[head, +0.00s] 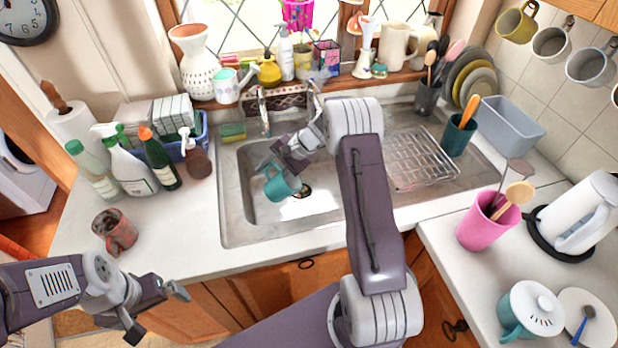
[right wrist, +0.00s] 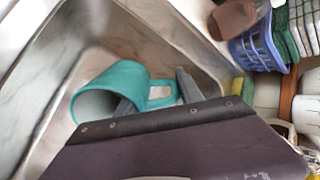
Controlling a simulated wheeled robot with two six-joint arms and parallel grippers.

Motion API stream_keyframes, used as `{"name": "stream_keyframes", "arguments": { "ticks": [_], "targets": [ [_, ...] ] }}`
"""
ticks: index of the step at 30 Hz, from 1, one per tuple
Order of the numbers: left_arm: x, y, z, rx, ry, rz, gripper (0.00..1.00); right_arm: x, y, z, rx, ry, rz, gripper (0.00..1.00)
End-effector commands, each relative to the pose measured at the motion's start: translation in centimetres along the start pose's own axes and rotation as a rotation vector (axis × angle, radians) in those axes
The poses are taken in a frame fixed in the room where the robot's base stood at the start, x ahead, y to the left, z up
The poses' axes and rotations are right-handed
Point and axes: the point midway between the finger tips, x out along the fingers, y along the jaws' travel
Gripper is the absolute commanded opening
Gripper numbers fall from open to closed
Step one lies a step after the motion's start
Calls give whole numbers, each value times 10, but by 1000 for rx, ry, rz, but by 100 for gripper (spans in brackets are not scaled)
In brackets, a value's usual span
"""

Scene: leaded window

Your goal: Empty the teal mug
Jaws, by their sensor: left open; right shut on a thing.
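The teal mug (head: 281,184) is over the left basin of the sink (head: 236,200), close to the drain (head: 303,191). It is tilted well over. In the right wrist view the mug (right wrist: 118,88) lies sideways with its mouth toward the lower left; the inside that shows is pale, and I see no contents or stream. My right gripper (head: 279,160) is shut on the mug at its handle, with the fingers (right wrist: 156,96) on either side of it. I cannot tell whether the mug touches the basin. My left gripper (head: 157,312) is open and empty in front of the counter edge.
A reddish mug (head: 115,232) stands on the left counter, near bottles (head: 130,168). The faucet (head: 264,112) rises behind the basin. A wire rack (head: 420,158) lies at the sink's right. A pink utensil cup (head: 487,222) and white kettle (head: 585,215) stand on the right counter.

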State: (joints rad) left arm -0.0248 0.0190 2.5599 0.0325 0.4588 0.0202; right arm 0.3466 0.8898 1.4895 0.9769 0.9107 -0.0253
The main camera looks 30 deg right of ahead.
Motion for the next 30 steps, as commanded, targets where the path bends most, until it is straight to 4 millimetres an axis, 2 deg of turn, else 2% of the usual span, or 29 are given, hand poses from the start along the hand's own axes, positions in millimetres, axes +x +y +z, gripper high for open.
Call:
{"name": "stream_keyframes", "arguments": {
  "ticks": [1, 12, 15, 18, 21, 23, 30],
  "targets": [
    [-19, 0, -2, 0, 0, 0, 100, -1, -6, 4, -3, 18, 40, 0],
    [-82, 2, -8, 0, 0, 0, 100, 37, -6, 2, 0, 149, 281, 0],
    [-93, 2, -10, 0, 0, 0, 100, 50, -6, 2, -1, 190, 354, 0],
    [-113, 2, -12, 0, 0, 0, 100, 40, -21, 9, 1, 227, 417, 0],
    [-114, 2, -12, 0, 0, 0, 100, 38, -32, 14, 0, 272, 495, 0],
    [-100, 2, -10, 0, 0, 0, 100, 45, -29, 13, 3, 290, 535, 0],
    [-85, 2, -9, 0, 0, 0, 100, 41, -37, 17, 12, 341, 628, 0]
  ]
}}
